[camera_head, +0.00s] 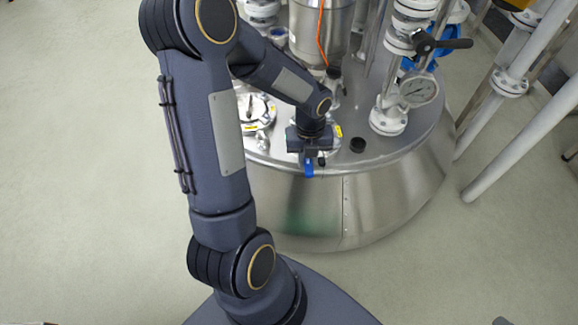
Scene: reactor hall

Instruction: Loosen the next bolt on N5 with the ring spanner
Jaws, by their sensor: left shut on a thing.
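My left gripper (309,147) is at the front edge of the steel reactor lid (375,150), its fingers pointing down. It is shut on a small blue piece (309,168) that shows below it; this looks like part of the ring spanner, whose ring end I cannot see. A flanged nozzle (330,146) with a yellow label lies right under and beside the gripper, mostly hidden by it. I cannot read the label as N5, and its bolts are too small or covered to tell. My right gripper is not in view.
A round flanged cover (256,112) is left of the gripper. A black cap (357,145) lies to its right. An orange cable (321,38) hangs behind. The floor left is clear.

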